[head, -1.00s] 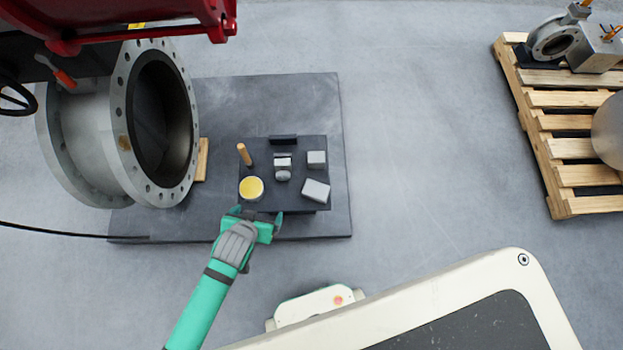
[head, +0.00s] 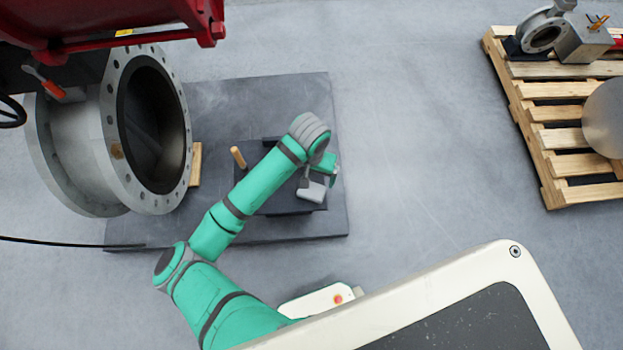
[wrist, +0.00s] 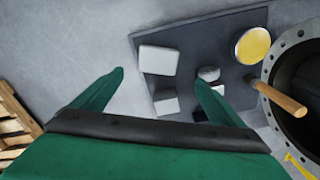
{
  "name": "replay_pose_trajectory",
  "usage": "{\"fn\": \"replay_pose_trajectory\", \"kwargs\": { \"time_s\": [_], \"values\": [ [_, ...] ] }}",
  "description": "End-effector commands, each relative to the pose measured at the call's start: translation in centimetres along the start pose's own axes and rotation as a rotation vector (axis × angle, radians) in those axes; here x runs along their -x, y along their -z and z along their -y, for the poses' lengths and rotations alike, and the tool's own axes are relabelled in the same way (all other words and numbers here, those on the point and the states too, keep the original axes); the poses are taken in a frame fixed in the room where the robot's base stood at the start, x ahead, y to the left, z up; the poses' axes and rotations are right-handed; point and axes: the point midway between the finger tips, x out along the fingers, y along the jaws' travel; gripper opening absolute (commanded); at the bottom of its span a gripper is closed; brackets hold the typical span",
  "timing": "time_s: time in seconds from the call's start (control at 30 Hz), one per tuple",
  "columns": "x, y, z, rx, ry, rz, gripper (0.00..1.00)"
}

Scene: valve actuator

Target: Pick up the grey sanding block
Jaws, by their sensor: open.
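Two plain grey blocks lie on a small dark stand; I cannot tell for certain which is the sanding block. The larger, pale grey block (head: 311,191) shows in the head view below my gripper (head: 328,168), and in the wrist view (wrist: 159,60) near the stand's edge. The smaller grey block (wrist: 165,102) shows in the wrist view, lower between my fingers; in the head view my arm hides it. My gripper (wrist: 159,78) is open and empty, its fingers spread to either side of the blocks and apart from them.
On the stand (wrist: 220,28) are a yellow-topped tin (wrist: 253,46), a wooden handle (wrist: 282,98) and a rounded grey item (wrist: 208,74) close to the right finger. A large flanged pipe (head: 150,130) stands left. A pallet (head: 550,115) is far right, with clear floor between.

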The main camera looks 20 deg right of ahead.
Motion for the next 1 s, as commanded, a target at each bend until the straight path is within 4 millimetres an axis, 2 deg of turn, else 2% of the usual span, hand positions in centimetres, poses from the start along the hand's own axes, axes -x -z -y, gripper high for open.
{"fn": "replay_pose_trajectory", "kwargs": {
  "time_s": [0.13, 0.4, 0.67, 0.9, 1.0],
  "values": [
    [-0.8, 0.1, -0.4, -0.004, -0.001, 0.014, 0.92],
    [-4.5, 0.0, -0.5, -0.006, 0.0, 0.013, 0.92],
    [-6.3, -0.1, -0.4, -0.004, 0.0, 0.011, 0.92],
    [-9.6, -0.4, -0.4, -0.003, 0.0, 0.012, 0.92],
    [-10.4, -0.4, -0.4, -0.003, 0.0, 0.013, 0.92]
  ]
}}
